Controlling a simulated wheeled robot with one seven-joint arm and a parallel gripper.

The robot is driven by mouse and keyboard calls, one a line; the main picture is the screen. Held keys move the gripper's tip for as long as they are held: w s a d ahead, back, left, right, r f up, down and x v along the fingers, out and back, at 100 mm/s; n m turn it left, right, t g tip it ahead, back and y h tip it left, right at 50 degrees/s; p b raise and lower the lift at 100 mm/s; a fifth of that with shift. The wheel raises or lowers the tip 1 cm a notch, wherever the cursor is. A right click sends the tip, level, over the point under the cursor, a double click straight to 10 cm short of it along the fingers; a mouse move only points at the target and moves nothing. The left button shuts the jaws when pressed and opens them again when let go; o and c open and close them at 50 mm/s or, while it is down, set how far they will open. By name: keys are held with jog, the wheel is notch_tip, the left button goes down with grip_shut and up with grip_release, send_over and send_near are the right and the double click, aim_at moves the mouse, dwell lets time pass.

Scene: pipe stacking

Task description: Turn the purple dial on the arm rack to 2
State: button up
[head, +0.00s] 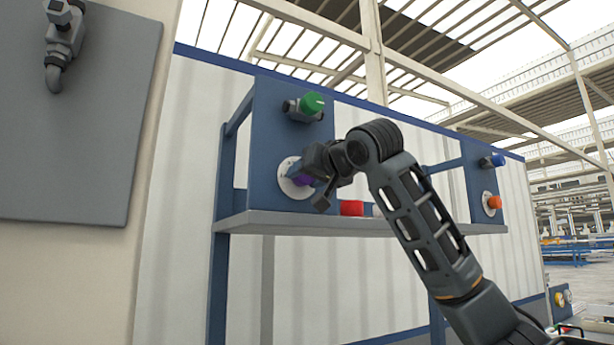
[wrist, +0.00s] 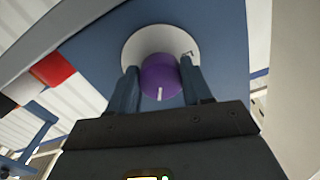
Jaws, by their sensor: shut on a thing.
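The purple dial (wrist: 161,77) sits on a round white plate (wrist: 150,42) on the blue panel of the rack. A white pointer line shows on the dial's face. A mark on the plate shows beside the right finger, but I cannot read it surely. My gripper (wrist: 160,88) is shut on the dial, one finger on each side of it. In the head view the purple dial (head: 303,180) is partly hidden behind my gripper (head: 318,187), and its white plate (head: 287,184) shows at the left.
A green knob (head: 312,103) is above the dial on the same panel. A red block (head: 351,208) rests on the grey shelf (head: 270,222) to the right. A blue knob (head: 497,160) and an orange dial (head: 494,202) are on the far right panel.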

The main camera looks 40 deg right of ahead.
jog(key=shift+n, duration=0.3)
jog(key=n, duration=1.1)
jog(key=shift+d+r+b, duration=0.1)
jog(key=shift+d+b, duration=0.1)
jog(key=shift+b, duration=0.15)
dwell(0.4)
jog(key=o, duration=1)
jog(key=shift+o, duration=0.2)
jog(key=b+v, duration=0.2)
jog(key=v, duration=0.6)
